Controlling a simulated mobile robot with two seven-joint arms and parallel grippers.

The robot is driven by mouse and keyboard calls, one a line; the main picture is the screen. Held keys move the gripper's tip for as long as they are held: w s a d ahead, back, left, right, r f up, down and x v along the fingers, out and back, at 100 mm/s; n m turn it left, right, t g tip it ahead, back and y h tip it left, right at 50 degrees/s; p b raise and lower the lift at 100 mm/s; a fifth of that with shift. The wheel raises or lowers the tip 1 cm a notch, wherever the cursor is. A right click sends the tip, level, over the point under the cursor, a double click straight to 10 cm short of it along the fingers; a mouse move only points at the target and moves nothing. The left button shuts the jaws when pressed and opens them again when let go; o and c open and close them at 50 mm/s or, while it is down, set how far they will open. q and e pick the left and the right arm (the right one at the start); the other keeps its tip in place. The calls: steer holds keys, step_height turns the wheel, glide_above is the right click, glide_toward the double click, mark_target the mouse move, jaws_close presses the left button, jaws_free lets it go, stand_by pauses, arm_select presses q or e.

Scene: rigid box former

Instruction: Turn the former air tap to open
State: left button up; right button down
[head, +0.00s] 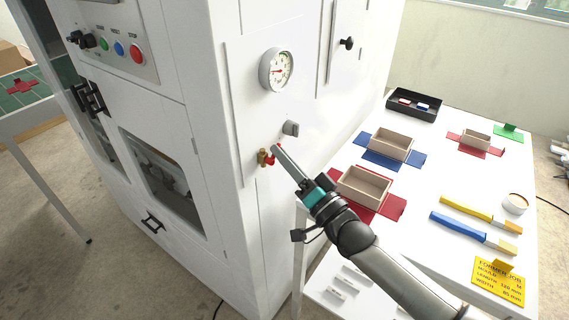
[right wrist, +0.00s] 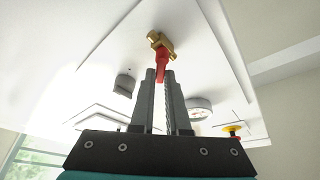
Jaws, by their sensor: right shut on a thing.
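The former air tap (head: 264,158) is a brass fitting with a red lever on the side wall of the white machine, below the gauge. It also shows in the right wrist view (right wrist: 160,43), with its red lever (right wrist: 162,68) between the fingertips. My right gripper (head: 276,150) reaches the tap from the right; in the right wrist view its fingers (right wrist: 161,76) are shut on the lever. The fingers hide part of the lever. My left gripper is not in view.
A pressure gauge (head: 277,70) sits above the tap and a grey knob (head: 290,129) just up and right of it. At right, a white table (head: 452,180) holds wooden boxes, a black tray (head: 413,105), two brushes and a yellow job card (head: 498,282).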

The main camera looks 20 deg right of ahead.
steer(key=n+y+b, duration=0.1)
steer(key=n, duration=0.2)
steer(key=n+y+b, duration=0.1)
steer(key=n, duration=0.2)
steer(key=shift+s+a+r+y, duration=0.15)
steer(key=shift+a+y, duration=0.05)
steer(key=shift+y, duration=0.2)
steer(key=shift+s+a+r+n+g+y+b, duration=0.1)
steer(key=shift+n+g+y+b, duration=0.3)
steer(key=shift+n, duration=0.75)
steer(key=shift+s+a+f+n+g+y+b, duration=0.1)
steer(key=shift+n+g+y, duration=0.15)
steer(key=shift+n+y, duration=0.6)
steer(key=shift+s+a+r+n+g+y+b, duration=0.1)
steer(key=shift+n+g+y+b, duration=0.2)
steer(key=shift+n, duration=1.1)
steer(key=c, duration=0.9)
jaws_free()
steer(key=v, duration=1.5)
steer(key=shift+b, duration=0.45)
